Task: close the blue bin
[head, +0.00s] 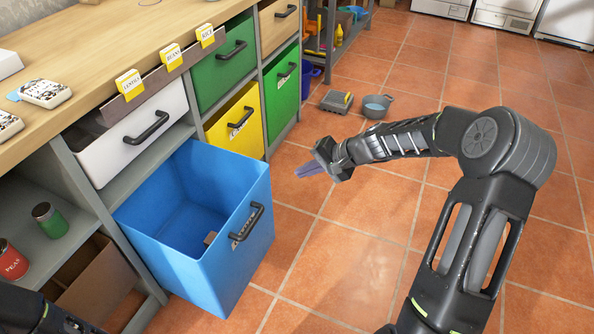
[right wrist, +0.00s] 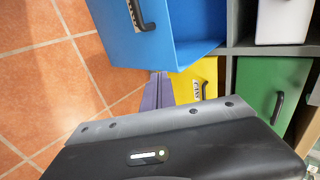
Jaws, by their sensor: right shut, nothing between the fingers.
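The blue bin (head: 172,259) is pulled far out of the lower row of the shelf unit in the head view. Its open top shows a small brown item (head: 210,238) inside, and its front has a dark handle (head: 247,222) and a label. My right gripper (head: 309,170) is shut and empty, to the right of the bin and apart from it. In the right wrist view the blue bin (right wrist: 190,40) is at the top, beyond the gripper's purple fingers (right wrist: 156,92). My left gripper is not in view; only a bit of dark arm shows at the lower left.
A yellow bin (head: 236,122), green bins (head: 222,62) and a white bin (head: 135,136) sit in the shelf unit. A wooden worktop (head: 100,45) is above. A grey pot (head: 376,106) stands on the tiled floor farther back. The floor right of the blue bin is clear.

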